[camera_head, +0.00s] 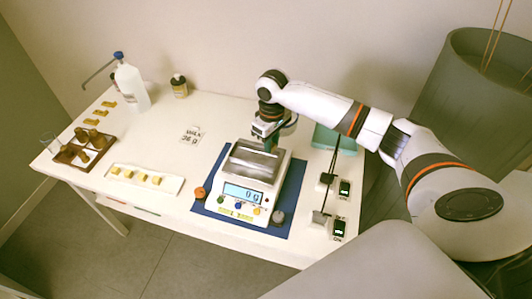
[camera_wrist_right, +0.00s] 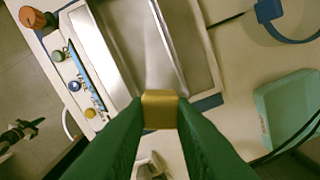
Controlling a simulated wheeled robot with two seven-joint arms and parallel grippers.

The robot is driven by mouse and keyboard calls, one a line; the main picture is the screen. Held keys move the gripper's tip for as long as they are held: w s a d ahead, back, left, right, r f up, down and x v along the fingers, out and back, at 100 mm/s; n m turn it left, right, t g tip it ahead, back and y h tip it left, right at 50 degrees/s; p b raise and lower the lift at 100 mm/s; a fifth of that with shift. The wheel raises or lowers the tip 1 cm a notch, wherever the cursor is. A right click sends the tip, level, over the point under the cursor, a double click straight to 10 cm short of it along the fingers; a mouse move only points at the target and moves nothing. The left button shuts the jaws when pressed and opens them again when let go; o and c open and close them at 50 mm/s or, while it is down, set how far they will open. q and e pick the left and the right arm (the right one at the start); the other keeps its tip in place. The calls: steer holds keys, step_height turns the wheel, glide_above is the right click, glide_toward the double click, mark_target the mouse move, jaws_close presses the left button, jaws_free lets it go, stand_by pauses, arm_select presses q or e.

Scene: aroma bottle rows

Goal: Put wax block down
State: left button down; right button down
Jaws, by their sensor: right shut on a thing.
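My right gripper (camera_head: 268,143) is above the back part of the scale (camera_head: 246,190), pointing down. In the wrist view its green fingers (camera_wrist_right: 161,112) are shut on a small yellow wax block (camera_wrist_right: 160,109). In that view the block overlaps the edge of the scale's metal pan (camera_wrist_right: 128,40); the height between them is hard to tell. The pan looks empty, and the display (camera_head: 243,193) appears to read 0 g. Several more wax blocks (camera_head: 128,174) sit on a white tray (camera_head: 171,187) left of the scale. My left gripper is not in view.
A card reading about 36 g (camera_head: 191,134) lies behind the tray. A wooden holder with small jars (camera_head: 72,154), a white bottle (camera_head: 131,85) and a brown bottle (camera_head: 179,86) stand left. A teal box (camera_head: 336,140) and small black devices (camera_head: 344,188) are right.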

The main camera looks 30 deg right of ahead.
mark_target(271, 163)
steer(key=shift+f, duration=3.05)
steer(key=shift+f, duration=0.1)
steer(key=c, duration=1.5)
jaws_free()
steer(key=shift+c, duration=0.2)
step_height(271, 163, up, 12)
steer(key=shift+r, duration=0.15)
